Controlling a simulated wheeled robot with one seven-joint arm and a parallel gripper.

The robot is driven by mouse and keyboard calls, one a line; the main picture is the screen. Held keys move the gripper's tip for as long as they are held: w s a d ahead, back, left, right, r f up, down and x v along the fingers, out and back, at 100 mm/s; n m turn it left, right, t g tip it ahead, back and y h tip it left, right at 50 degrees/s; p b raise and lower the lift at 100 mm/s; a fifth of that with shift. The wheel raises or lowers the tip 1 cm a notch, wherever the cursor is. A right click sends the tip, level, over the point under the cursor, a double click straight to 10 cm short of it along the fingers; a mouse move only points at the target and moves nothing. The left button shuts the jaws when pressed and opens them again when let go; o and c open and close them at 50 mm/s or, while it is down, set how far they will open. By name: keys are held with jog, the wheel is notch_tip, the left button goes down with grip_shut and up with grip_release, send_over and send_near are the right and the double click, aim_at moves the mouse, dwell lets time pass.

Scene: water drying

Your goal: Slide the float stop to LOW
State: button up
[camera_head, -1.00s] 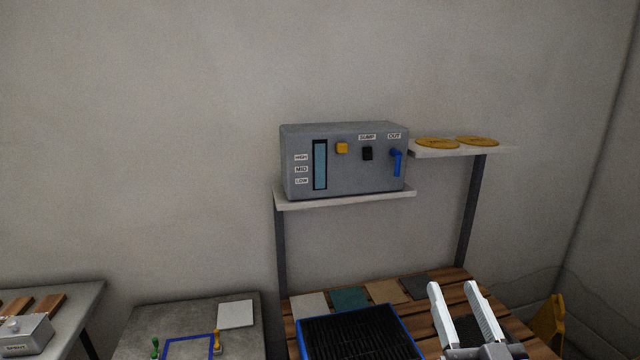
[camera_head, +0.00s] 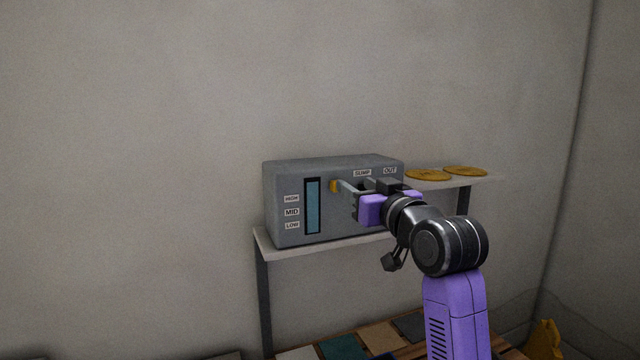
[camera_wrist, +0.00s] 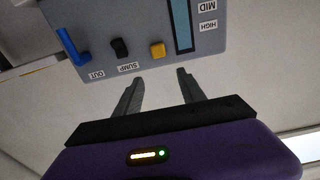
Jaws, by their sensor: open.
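The float stop is a small yellow block (camera_head: 334,186) on the front of the grey box (camera_head: 285,178), just right of the blue gauge window (camera_head: 312,205). It sits level with about the HIGH label (camera_head: 291,198), above MID (camera_head: 291,212) and LOW (camera_head: 292,225). My gripper (camera_head: 347,187) is raised in front of the box, close to the stop, and hides part of the panel. In the wrist view, which is upside down, the open, empty fingers (camera_wrist: 160,75) point at the panel. The yellow stop (camera_wrist: 157,50) appears just beyond the fingertips, roughly centred between them. Contact cannot be told.
A black SUMP switch (camera_wrist: 119,48) and a blue OUT lever (camera_wrist: 72,46) are beside the stop on the panel. The box stands on a pale shelf (camera_head: 262,243). A side shelf with two yellow discs (camera_head: 428,175) is to the right.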

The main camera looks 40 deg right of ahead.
jog(key=f+x, duration=0.1)
jog(key=x, duration=0.6)
jog(key=shift+w+f+p, duration=0.3)
jog(key=shift+w, duration=0.1)
grip_shut()
dwell(1.1)
jog(key=shift+f, duration=0.1)
